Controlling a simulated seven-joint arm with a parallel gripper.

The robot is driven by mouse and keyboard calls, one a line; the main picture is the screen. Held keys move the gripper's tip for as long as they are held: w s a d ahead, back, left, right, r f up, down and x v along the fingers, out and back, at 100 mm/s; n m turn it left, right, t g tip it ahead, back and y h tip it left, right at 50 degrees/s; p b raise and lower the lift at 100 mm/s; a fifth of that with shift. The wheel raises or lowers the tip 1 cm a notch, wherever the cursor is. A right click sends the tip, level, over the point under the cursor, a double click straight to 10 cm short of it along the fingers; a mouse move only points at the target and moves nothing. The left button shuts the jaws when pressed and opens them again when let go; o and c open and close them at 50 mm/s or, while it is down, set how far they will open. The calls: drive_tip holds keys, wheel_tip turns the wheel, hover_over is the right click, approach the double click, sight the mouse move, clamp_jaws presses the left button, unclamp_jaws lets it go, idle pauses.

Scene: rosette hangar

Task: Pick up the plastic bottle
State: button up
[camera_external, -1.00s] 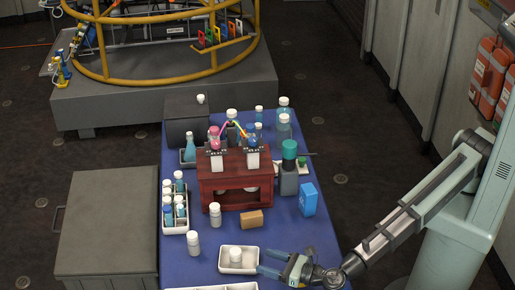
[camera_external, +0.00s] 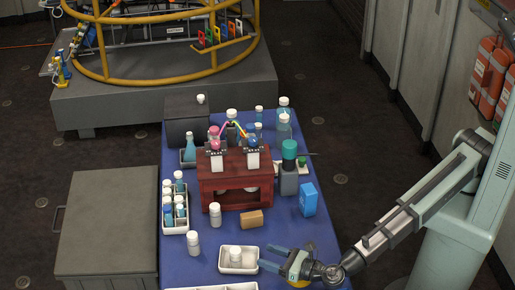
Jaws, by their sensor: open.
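Several white plastic bottles are in view, and I cannot tell which one the task means. One small white bottle (camera_external: 235,253) stands in a small white tray (camera_external: 252,268) at the front of the table. Two more stand upright behind it, one white bottle (camera_external: 193,243) at the left and another white bottle (camera_external: 215,214) in front of the red-brown stand. My gripper (camera_external: 264,256) is low over the front right of the table. Its blue-grey fingers are open and empty and point left at the tray. The fingertips are just right of the tray's edge, apart from the bottle.
A red-brown stand (camera_external: 234,188) holds two flasks. A blue box (camera_external: 308,200), a tan block (camera_external: 251,219) and a teal-capped bottle (camera_external: 289,170) stand nearby. A white rack (camera_external: 169,228) of bottles is at the left. The blue table (camera_external: 280,228) is clear between tan block and gripper.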

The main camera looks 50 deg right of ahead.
sight(218, 210)
drive_tip(key=w+d+h, duration=0.1)
drive_tip(key=w, duration=0.2)
drive_tip(key=w+d+m+h, duration=0.1)
drive_tip(key=w, duration=0.3)
drive_tip(key=w+d+m, duration=0.1)
drive_tip(key=w+d, duration=0.1)
drive_tip(key=w, duration=0.1)
drive_tip(key=shift+w+r+h, duration=0.35)
drive_tip(key=shift+h, duration=0.05)
drive_tip(key=w+h, duration=0.1)
drive_tip(key=w, duration=0.1)
drive_tip(key=shift+w+f+m, duration=0.15)
drive_tip(key=shift+w+m, duration=0.2)
drive_tip(key=shift+m, duration=0.05)
drive_tip(key=shift+w+d+h, duration=0.15)
drive_tip(key=shift+d+h, duration=0.25)
drive_tip(key=shift+h, duration=0.2)
drive_tip(key=w, duration=0.7)
drive_tip(key=shift+w, duration=0.15)
drive_tip(key=shift+w+d, duration=0.2)
drive_tip(key=shift+w, duration=1.35)
drive_tip(key=shift+w+d, duration=0.15)
drive_tip(key=shift+w, duration=1.35)
drive_tip(key=c, duration=0.9)
